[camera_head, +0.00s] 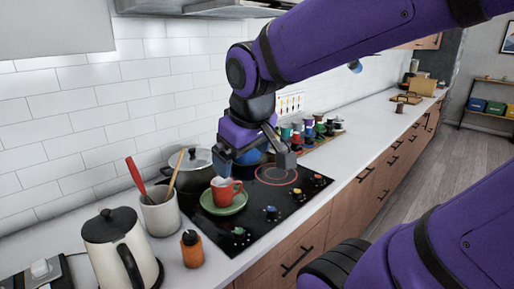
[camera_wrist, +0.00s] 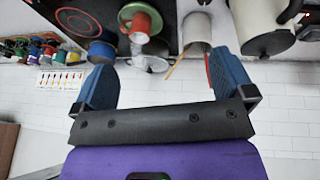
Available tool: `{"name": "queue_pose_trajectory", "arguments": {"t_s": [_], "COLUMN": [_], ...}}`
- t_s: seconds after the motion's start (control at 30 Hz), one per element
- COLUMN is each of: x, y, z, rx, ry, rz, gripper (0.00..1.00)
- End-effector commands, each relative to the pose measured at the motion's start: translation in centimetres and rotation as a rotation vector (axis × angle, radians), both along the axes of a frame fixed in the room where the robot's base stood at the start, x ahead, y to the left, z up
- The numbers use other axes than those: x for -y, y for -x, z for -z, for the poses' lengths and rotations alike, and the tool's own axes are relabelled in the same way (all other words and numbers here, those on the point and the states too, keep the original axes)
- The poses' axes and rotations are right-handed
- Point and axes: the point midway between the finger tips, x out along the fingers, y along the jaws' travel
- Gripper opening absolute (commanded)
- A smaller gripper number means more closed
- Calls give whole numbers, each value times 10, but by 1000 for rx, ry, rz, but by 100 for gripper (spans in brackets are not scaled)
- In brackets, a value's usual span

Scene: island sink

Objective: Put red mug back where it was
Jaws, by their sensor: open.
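The red mug (camera_head: 223,190) stands upright on a green saucer (camera_head: 239,203) on the black cooktop. In the wrist view the red mug (camera_wrist: 140,25) shows near the top, on the green saucer (camera_wrist: 154,13), beyond the fingers. My gripper (camera_head: 254,160) is open and empty above the cooktop, apart from the mug and a little above and behind it. In the wrist view the two blue fingers of my gripper (camera_wrist: 163,82) are spread wide with nothing between them.
A lidded pot (camera_head: 188,168) and a white utensil holder (camera_head: 160,214) stand left of the mug. A blue pot (camera_wrist: 101,50) is near one finger. Several coloured cups (camera_head: 318,128) stand farther along the counter. A kettle (camera_head: 118,250) and an orange bottle (camera_head: 192,252) are at front left.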

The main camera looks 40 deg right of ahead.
Motion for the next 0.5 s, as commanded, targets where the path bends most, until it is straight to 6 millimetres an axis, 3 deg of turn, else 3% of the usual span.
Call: {"name": "queue_pose_trajectory", "arguments": {"t_s": [0.2, 0.5], "x": [-11, -13], "y": [40, 54], "z": [-27, -33], "rx": [79, 95], "ry": [-108, -154], "rz": [32, 45], "gripper": [100, 100]}}
